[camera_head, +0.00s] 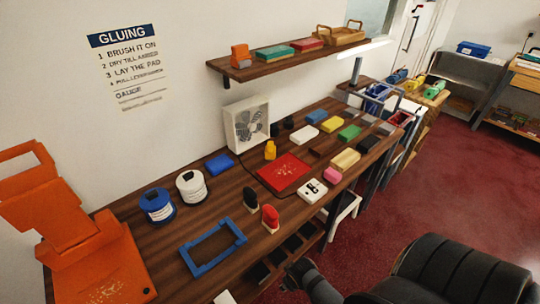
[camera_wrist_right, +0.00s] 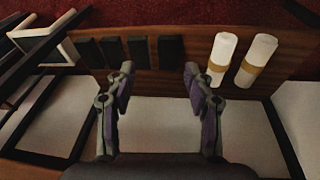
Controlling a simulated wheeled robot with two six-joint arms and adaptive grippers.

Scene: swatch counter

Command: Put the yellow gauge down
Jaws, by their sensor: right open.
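A small yellow upright object (camera_head: 270,150) stands on the wooden counter (camera_head: 225,190) in front of the white fan box, and a flat yellow block (camera_head: 332,124) lies further right. I cannot tell which, if either, is the yellow gauge. My right gripper (camera_wrist_right: 158,85) is open in the right wrist view, with nothing between its fingers. Part of my right arm shows at the bottom of the head view, near the counter's front edge. No yellow thing shows in the right wrist view. My left gripper is out of view.
A red mat (camera_head: 284,172), a blue frame (camera_head: 213,247), two spools and several coloured blocks crowd the counter. An orange stand (camera_head: 85,250) is at the left. Several black blocks (camera_wrist_right: 139,52) and two white rolls (camera_wrist_right: 223,50) lie near my right gripper.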

